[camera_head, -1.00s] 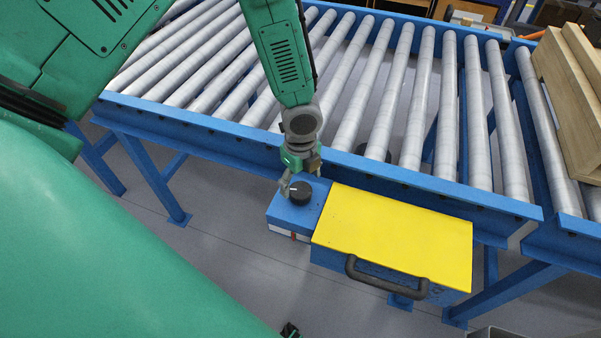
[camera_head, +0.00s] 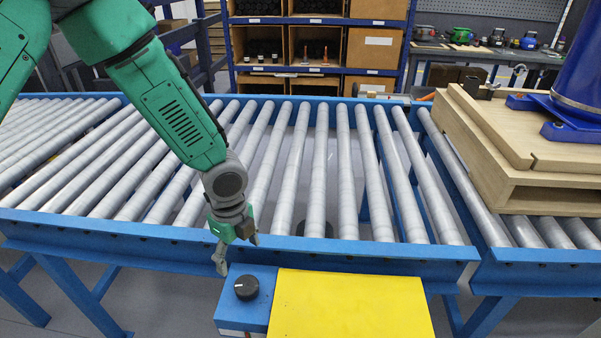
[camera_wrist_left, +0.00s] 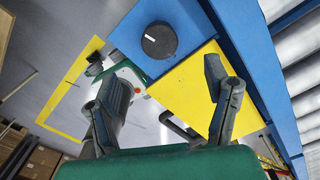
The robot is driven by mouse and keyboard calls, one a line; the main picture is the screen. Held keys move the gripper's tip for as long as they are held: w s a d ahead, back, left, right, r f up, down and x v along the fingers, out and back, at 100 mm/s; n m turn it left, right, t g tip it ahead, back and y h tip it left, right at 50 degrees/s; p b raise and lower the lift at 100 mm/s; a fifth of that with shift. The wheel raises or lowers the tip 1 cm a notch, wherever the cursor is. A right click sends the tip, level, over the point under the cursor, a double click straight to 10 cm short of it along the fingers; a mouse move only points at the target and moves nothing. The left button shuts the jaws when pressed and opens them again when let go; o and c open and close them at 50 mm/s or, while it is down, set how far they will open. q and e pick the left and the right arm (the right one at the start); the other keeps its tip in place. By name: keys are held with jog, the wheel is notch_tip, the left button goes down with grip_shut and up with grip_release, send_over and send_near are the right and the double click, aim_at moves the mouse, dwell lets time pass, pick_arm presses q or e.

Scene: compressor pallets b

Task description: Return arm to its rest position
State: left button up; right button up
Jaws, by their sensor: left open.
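My left arm comes in from the upper left of the head view, and its gripper (camera_head: 234,252) hangs at the front rail of the roller conveyor. The gripper is open and empty, just above and left of a black knob (camera_head: 246,288) on a blue control box (camera_head: 232,312). In the left wrist view the two fingers (camera_wrist_left: 165,105) are spread apart, and the black knob (camera_wrist_left: 159,40) lies beyond them, not touched. A yellow-topped box (camera_head: 350,305) stands beside the control box. My right gripper is not in view.
The roller conveyor (camera_head: 318,170) runs across the head view with bare rollers in the middle. A wooden pallet (camera_head: 500,150) bearing a blue machine (camera_head: 582,75) stands at the right. Shelves with bins (camera_head: 315,45) and a workbench (camera_head: 480,52) stand behind.

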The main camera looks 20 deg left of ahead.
pick_arm(q)
jog(key=s+d+f+n+g+h, duration=0.15)
jog(key=s+d+f+n, duration=0.25)
jog(key=s+f+n, duration=0.7)
jog(key=s+a+f+n+t+y, duration=0.1)
jog(key=s+a+n, duration=0.2)
jog(key=s+n, duration=0.3)
jog(key=s+a+f+n, duration=0.1)
jog(key=s+a+n, duration=0.25)
jog(key=s, duration=0.55)
jog(key=w+d+f+t+b, duration=0.1)
jog(key=w+d+f+b, duration=0.1)
jog(key=f+b, duration=0.8)
jog(key=shift+w, duration=0.55)
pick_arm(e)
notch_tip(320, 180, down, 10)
pick_arm(q)
jog(key=shift+a+r+y, duration=0.1)
jog(key=shift+y, duration=0.15)
jog(key=shift+c, duration=0.4)
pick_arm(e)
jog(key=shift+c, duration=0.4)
